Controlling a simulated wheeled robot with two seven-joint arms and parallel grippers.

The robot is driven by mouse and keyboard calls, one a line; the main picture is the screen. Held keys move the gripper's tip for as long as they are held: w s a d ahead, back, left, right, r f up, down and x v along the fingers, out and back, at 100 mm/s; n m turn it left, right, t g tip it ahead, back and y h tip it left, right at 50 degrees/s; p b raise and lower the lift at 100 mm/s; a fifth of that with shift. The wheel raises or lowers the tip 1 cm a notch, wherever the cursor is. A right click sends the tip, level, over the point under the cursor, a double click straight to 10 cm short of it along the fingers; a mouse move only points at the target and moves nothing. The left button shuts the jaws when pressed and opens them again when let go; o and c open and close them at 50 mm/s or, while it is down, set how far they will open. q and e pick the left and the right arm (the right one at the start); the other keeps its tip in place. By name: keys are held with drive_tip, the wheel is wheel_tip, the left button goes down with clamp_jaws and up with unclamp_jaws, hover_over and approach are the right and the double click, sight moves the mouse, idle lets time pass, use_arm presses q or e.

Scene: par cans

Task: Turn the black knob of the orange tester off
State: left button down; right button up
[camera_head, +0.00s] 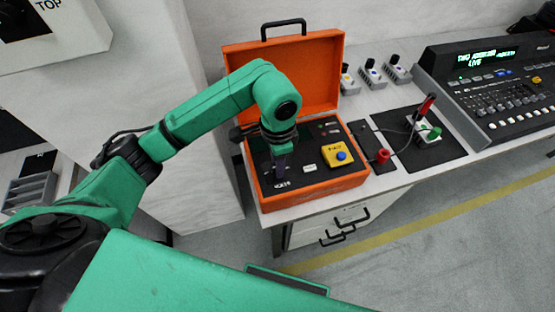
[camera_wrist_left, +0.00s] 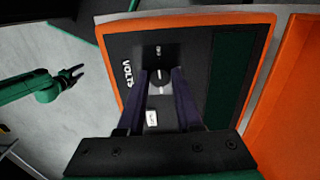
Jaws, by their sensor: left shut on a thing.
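The orange tester (camera_head: 315,198) is an open case on the bench, with its lid raised at the back and a black panel inside. My left gripper (camera_head: 279,178) points down at the left part of this panel. In the left wrist view the black knob (camera_wrist_left: 159,78) with a white mark lies between the tips of my left gripper (camera_wrist_left: 161,84), which is shut on it. The word VOLTS is printed beside it. The knob is hidden in the head view. My right gripper (camera_wrist_left: 76,74) shows small at the left of the wrist view, away from the tester; its opening is unclear.
A yellow block with a blue button (camera_head: 341,156) sits on the panel, right of my left gripper. Further right are a red knob (camera_head: 382,155), a black mat with a red-handled switch (camera_head: 426,108), and a mixing console (camera_head: 490,90). Small grey switch boxes (camera_head: 372,77) stand behind.

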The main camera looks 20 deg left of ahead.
use_arm(q)
drive_tip(key=shift+w+r, duration=0.1)
drive_tip(key=c, duration=0.6)
unclamp_jaws()
drive_tip(key=shift+r, duration=0.3)
wheel_tip(320, 180, up, 4)
drive_tip(key=shift+r+p, duration=0.2)
drive_tip(key=shift+p, duration=0.6)
wheel_tip(320, 180, up, 10)
drive_tip(key=p, duration=0.9)
drive_tip(key=shift+f, duration=0.2)
drive_tip(key=shift+f, duration=0.1)
